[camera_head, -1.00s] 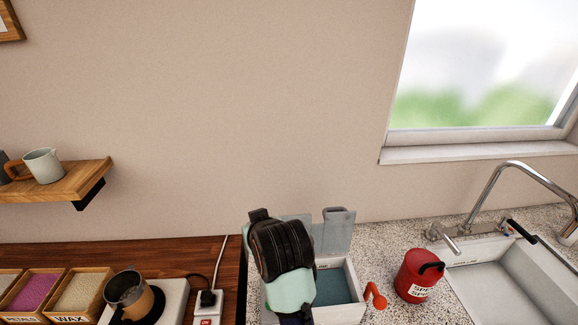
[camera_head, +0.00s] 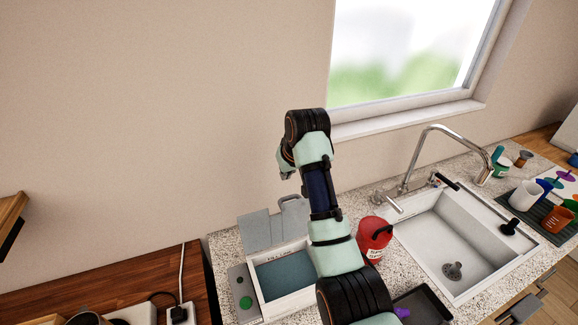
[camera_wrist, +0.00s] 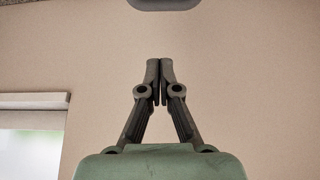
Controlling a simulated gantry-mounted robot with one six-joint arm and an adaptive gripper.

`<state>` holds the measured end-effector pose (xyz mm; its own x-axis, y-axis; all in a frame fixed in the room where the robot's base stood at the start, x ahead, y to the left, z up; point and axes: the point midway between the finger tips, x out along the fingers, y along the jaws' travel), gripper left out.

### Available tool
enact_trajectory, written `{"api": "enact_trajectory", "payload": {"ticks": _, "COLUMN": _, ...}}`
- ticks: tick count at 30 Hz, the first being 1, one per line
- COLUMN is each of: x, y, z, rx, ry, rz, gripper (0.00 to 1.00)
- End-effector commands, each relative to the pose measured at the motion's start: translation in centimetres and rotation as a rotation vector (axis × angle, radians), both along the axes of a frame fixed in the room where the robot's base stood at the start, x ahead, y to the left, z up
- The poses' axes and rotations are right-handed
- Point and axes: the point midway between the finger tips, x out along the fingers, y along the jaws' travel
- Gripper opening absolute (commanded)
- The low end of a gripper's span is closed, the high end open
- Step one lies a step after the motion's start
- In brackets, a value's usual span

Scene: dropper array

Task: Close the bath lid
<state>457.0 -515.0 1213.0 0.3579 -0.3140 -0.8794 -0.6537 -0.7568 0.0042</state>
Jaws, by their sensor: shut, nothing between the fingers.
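The bath (camera_head: 308,297) is a white box holding blue-grey liquid, on the speckled counter in the head view. Its grey lid (camera_head: 262,230) stands open, raised at the back edge near the wall, with a loop-like tab at its top right. My arm rises in front of the bath's right side and bends toward the wall above the lid. My gripper (camera_wrist: 160,68) is shut and empty in the wrist view, with bare wall behind it. A grey rounded edge (camera_wrist: 165,4) shows at the top of that view; I cannot tell for sure what it is. In the head view my fingers are mostly hidden.
A red can (camera_head: 374,238) stands right of the bath, close to my arm. A panel with a green button (camera_head: 245,303) is at the bath's left. The sink (camera_head: 440,235) and tall faucet (camera_head: 432,130) are further right. Cups (camera_head: 525,195) stand at the far right.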

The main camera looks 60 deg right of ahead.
Motion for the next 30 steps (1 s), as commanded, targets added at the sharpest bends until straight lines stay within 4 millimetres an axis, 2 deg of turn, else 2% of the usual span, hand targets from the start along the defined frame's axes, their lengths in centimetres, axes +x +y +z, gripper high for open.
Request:
{"api": "enact_trajectory", "payload": {"ticks": 7, "x": 1.7, "y": -1.4, "z": -3.9, "rx": 0.002, "ry": 0.003, "rz": 0.001, "gripper": 0.0}}
{"api": "enact_trajectory", "payload": {"ticks": 16, "x": -1.0, "y": 0.9, "z": -4.2, "rx": -0.002, "ry": -0.001, "rz": 0.001, "gripper": 0.0}}
{"api": "enact_trajectory", "payload": {"ticks": 30, "x": -1.4, "y": 1.1, "z": -4.5, "rx": -0.005, "ry": -0.005, "rz": 0.001, "gripper": 0.0}}
